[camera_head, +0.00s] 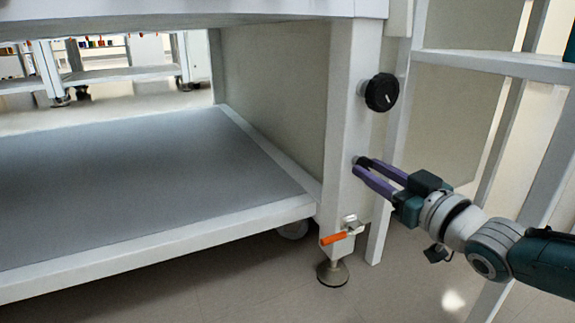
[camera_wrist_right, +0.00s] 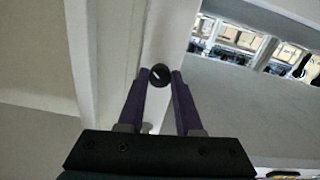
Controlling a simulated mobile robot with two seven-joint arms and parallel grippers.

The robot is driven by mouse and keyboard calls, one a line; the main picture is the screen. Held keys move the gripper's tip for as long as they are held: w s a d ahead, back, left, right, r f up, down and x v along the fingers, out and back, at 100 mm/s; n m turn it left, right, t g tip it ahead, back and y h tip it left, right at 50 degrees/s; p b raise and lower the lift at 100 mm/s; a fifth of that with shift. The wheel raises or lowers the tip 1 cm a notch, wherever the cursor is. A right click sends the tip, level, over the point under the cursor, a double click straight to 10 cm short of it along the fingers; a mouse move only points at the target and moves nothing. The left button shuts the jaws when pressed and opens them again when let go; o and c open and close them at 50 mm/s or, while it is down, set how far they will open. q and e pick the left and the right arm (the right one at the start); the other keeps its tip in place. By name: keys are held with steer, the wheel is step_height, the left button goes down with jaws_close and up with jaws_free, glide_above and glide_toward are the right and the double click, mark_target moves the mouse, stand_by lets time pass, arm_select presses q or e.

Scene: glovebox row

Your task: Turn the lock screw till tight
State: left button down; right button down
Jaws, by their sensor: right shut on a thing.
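The lock screw (camera_wrist_right: 159,75) is a small round black head with a pale mark across it. In the right wrist view it sits between the two purple fingertips of my right gripper (camera_wrist_right: 160,80). In the head view my right gripper (camera_head: 360,166) reaches in from the right and its fingertips meet the white table leg (camera_head: 345,120) at about mid-height. It is shut on the lock screw, which is mostly hidden by the fingers there. My left gripper is in neither view.
A larger black knob (camera_head: 381,92) sticks out of the leg above my gripper. An orange-handled clamp (camera_head: 335,238) and a levelling foot (camera_head: 332,273) are below. A grey lower shelf (camera_head: 120,190) lies left, a white frame (camera_head: 500,66) right.

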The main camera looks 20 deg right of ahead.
steer(key=m, duration=0.5)
steer(key=shift+a+r+m, duration=0.1)
steer(key=shift+r+m, duration=0.05)
steer(key=shift+m, duration=0.15)
steer(key=m, duration=0.4)
steer(key=shift+m+b, duration=0.3)
steer(key=shift+m, duration=0.1)
steer(key=c, duration=0.6)
jaws_free()
